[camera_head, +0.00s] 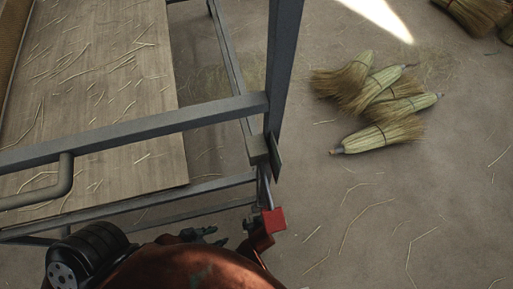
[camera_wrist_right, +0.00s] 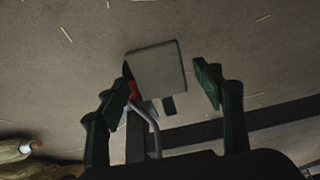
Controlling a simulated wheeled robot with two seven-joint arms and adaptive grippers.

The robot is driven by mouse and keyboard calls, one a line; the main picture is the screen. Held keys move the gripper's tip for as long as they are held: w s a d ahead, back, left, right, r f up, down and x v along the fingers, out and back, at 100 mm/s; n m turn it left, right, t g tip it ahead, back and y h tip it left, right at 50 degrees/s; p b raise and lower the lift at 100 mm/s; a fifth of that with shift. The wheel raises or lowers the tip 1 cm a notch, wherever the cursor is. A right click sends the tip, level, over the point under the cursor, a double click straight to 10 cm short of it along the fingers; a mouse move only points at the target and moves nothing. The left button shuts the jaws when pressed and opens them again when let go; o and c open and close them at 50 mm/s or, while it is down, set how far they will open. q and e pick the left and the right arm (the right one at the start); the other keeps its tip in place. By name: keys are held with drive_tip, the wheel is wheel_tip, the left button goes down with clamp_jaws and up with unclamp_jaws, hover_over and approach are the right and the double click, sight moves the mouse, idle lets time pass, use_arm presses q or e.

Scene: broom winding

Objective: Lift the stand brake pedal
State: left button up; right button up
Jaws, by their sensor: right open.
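A red pedal-like block (camera_head: 272,221) on a bracket sits low at the corner of the grey metal stand (camera_head: 190,115) in the head view. A flat grey plate (camera_head: 276,156) is on the stand's post above it. In the right wrist view, a light grey plate (camera_wrist_right: 157,66) with a red part (camera_wrist_right: 132,90) below it lies ahead, between the finger lines of my right gripper (camera_wrist_right: 162,85). That gripper is open, its dark green fingers apart. Whether they touch the plate I cannot tell.
A wooden board (camera_head: 90,95) with loose straw lies within the stand at left. Several straw brooms (camera_head: 385,105) lie on the floor at right, more at top right. The concrete floor (camera_head: 400,220) at lower right has only straw on it. A curved grey rod (camera_wrist_right: 150,120) crosses near the right fingers.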

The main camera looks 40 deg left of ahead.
clamp_jaws()
use_arm(q)
drive_tip(key=shift+r, duration=0.1)
idle(0.6)
